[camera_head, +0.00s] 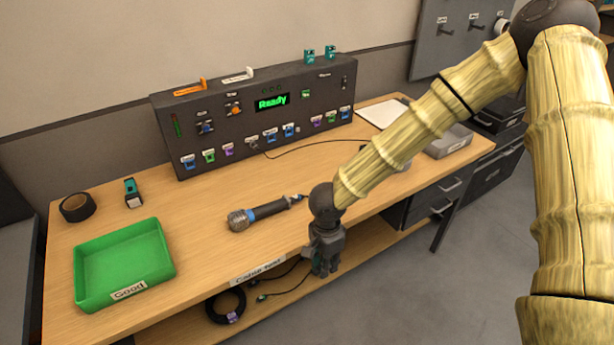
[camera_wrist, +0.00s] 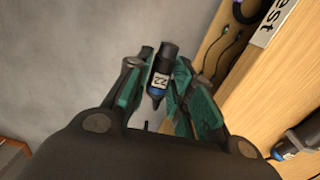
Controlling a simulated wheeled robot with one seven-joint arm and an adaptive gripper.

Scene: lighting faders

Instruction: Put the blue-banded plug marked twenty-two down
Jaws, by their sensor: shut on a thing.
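The plug marked 22 (camera_wrist: 160,75) is a black cylinder with a white label and a blue band, seen in the wrist view. My gripper (camera_wrist: 165,70) is shut on it, with the teal-padded fingers on either side. In the head view my gripper (camera_head: 325,262) hangs just in front of the table's front edge, right of the "Cable test" label (camera_head: 258,273). The plug cannot be made out there. Grey floor or wall lies behind the plug in the wrist view.
A green tray labelled Good (camera_head: 125,262) stands at the table's left. A microphone (camera_head: 262,213) with a blue ring lies mid-table. A dark panel (camera_head: 255,115) reading Ready stands at the back. Coiled cable (camera_head: 225,305) lies on the lower shelf. Bare wood lies between tray and microphone.

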